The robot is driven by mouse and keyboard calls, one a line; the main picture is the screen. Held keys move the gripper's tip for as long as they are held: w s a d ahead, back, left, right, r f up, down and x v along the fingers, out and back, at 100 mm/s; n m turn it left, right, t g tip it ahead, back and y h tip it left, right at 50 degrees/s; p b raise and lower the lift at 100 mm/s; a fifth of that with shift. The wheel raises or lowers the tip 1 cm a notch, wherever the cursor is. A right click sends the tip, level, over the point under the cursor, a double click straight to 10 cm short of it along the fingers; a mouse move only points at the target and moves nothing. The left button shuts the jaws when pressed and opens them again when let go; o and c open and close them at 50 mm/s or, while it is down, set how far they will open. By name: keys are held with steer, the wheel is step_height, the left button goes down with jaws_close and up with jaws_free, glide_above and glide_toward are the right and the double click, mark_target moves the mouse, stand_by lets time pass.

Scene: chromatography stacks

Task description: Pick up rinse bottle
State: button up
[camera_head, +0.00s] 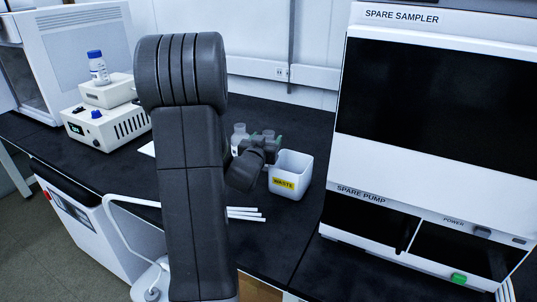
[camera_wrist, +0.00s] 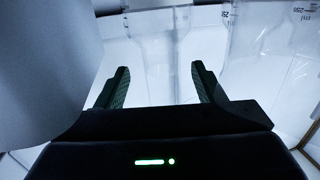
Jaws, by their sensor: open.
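My gripper (camera_head: 264,142) is above the dark bench, beside a clear bottle (camera_head: 240,132) that my arm partly hides in the head view. In the wrist view my gripper (camera_wrist: 163,84) has its two dark green fingers apart. A pale, see-through surface shows between and beyond them, with no clear contact. Clear walls with printed graduations (camera_wrist: 270,60) stand at the right of that view. No label reading rinse shows, so I cannot tell for certain which bottle is the rinse bottle.
A white bin labelled WASTE (camera_head: 288,178) stands just right of my gripper. White strips (camera_head: 245,213) lie on the bench in front. The sampler and pump stack (camera_head: 420,120) rises at right. A box instrument (camera_head: 105,125) stands at left. A large grey surface (camera_wrist: 45,70) fills the wrist view's left.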

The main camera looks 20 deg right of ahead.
steer(key=x, duration=0.4)
steer(key=shift+w+a, duration=0.1)
steer(key=shift+w, duration=0.05)
steer(key=shift+r, duration=0.1)
jaws_close()
